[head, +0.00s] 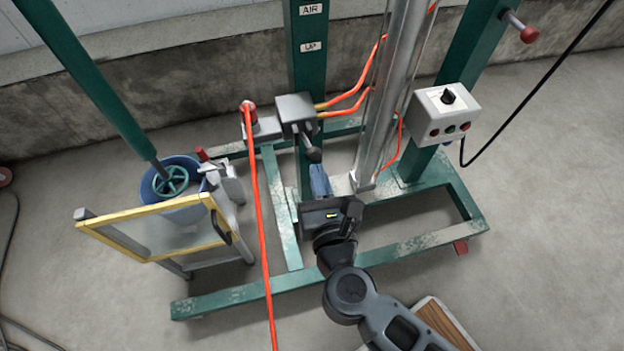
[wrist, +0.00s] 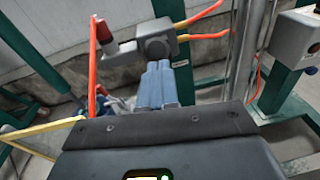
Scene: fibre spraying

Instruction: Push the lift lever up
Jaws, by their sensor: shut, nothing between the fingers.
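The lift lever (head: 309,141) is a short grey stick with a dark knob. It points down and toward me from a grey valve box (head: 296,108) on the green frame post, below the AIR and UP labels (head: 313,47). My gripper (head: 319,168) has its blue-grey fingers together and empty, just below the knob in the head view. I cannot tell whether they touch it. In the wrist view, the fingertips (wrist: 159,65) are just under a dark round end in front of the valve box (wrist: 168,30); the lever's length is not clear there.
Orange hoses (head: 357,97) run from the valve box to the metal mast (head: 385,110). Another orange hose (head: 256,200) hangs left of my arm. A control box (head: 443,113) is at right. A yellow-edged gate (head: 150,212) and blue bucket (head: 187,167) stand at left.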

